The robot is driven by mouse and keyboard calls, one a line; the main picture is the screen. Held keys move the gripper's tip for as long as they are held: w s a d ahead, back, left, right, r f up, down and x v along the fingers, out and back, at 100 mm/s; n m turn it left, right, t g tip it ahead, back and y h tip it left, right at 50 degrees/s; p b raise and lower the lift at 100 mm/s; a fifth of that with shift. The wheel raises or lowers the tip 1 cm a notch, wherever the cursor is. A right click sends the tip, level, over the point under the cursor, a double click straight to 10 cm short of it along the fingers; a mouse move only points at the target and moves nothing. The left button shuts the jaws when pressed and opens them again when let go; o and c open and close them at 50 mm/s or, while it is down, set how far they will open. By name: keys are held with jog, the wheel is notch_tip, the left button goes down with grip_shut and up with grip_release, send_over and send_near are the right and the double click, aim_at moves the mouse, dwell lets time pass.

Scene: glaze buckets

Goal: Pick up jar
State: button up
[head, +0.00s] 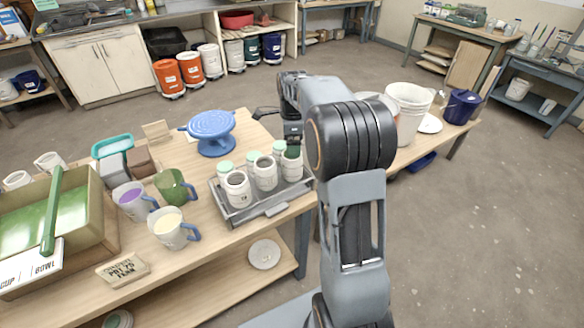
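Several white jars stand upright in a grey tray (258,213) near the front right of the wooden table. The front row has a left jar (237,190), a middle jar (265,175) and a right jar (291,168), with dark tops. Behind them are jars with pale green lids, such as the left one (225,166), partly hidden by the front row. My gripper (292,148) points down at the right end of the tray, just above or at the top of the right front jar. Its fingers are small and dark, so their opening and any contact are unclear.
A blue banding wheel (211,128) stands behind the tray. Several mugs, including a green one (175,187), stand left of it. A green glaze basin (50,215) fills the left end. A white bucket (408,108) stands right, beyond my arm. Open floor lies to the right.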

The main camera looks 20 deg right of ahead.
aim_at(292, 161)
jog(key=shift+f+p, duration=0.35)
jog(key=shift+f, duration=3.9)
jog(key=shift+a, duration=0.1)
jog(key=shift+r, duration=0.1)
jog(key=c, duration=0.9)
